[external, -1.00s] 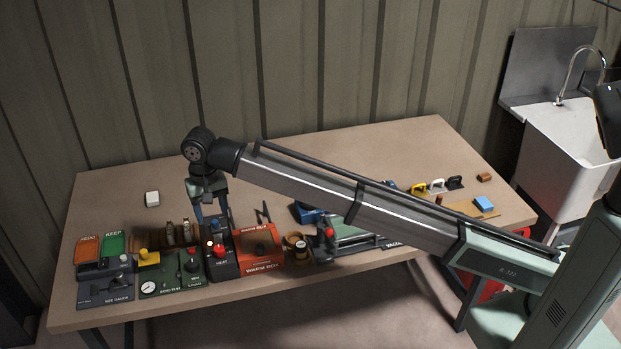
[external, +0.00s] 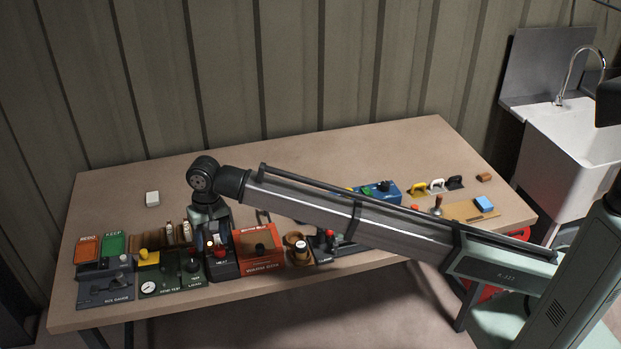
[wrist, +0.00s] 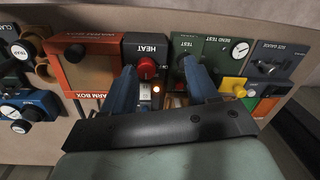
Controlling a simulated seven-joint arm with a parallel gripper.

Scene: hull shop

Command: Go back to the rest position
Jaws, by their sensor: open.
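My gripper (wrist: 159,68) is open, with its two blue fingers apart and nothing seen between them but the panels below. In the external view my gripper (external: 208,238) points down over the front left of the workbench, close to the black HEAT box (external: 224,266). In the wrist view the HEAT box (wrist: 146,48) and its red knob (wrist: 147,68) show between the fingers, beside the left one. The green BEND TEST panel (wrist: 218,50) lies by the right finger. I cannot tell whether a finger touches anything. The fingertips are partly hidden in the external view.
The orange WARM BOX (external: 259,248) stands just right of the HEAT box. Orange and green REDO and KEEP plates (external: 99,247) stand at left. A blue device (external: 379,191) is behind my forearm.

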